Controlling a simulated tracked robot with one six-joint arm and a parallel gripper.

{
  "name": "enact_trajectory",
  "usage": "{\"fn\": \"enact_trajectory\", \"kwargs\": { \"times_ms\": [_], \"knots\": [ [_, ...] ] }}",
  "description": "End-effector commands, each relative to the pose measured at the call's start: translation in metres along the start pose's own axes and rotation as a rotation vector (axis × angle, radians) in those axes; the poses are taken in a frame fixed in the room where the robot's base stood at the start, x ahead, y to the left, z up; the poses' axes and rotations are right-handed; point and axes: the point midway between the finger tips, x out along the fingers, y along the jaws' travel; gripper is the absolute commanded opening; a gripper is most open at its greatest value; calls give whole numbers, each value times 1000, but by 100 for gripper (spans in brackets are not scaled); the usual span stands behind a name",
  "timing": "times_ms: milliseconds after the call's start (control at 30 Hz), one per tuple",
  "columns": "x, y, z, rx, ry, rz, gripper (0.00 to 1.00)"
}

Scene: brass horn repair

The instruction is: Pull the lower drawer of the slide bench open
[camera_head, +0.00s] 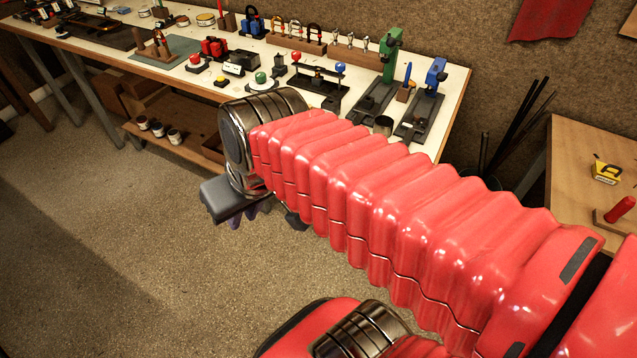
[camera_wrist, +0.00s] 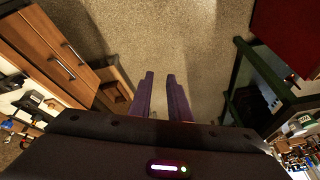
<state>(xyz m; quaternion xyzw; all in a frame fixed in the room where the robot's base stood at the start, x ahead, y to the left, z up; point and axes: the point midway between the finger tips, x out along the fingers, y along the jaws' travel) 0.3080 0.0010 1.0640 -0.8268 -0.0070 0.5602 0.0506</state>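In the wrist view, a brown wooden cabinet front at the left has two drawer fronts with long metal bar handles. The lower drawer (camera_wrist: 82,50), farther from the bench top, looks shut. The other drawer (camera_wrist: 50,65) also looks shut. My gripper (camera_wrist: 160,75) has two purple fingers standing apart, with bare floor between and beyond them. It is well to the right of the handles and touches nothing. In the head view my gripper (camera_head: 240,219) is partly hidden by my wrist, over the floor in front of the long bench (camera_head: 130,52).
A wooden shelf (camera_head: 165,145) with several cups sits low under the bench. Tools and padlocks stand on top. A wooden table (camera_head: 575,150) is at the right. In the wrist view, a dark green frame (camera_wrist: 240,85) stands right of my fingers. The floor at left is clear.

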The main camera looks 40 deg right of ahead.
Motion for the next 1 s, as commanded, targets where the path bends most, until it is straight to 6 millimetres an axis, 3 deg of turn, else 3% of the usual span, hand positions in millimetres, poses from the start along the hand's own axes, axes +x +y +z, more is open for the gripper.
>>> {"fn": "enact_trajectory", "kwargs": {
  "times_ms": [567, 1000],
  "knots": [
    [72, 12, -24, 338, -260, -279, 17],
    [127, 46, -58, 638, -310, -535, 17]
  ]
}}
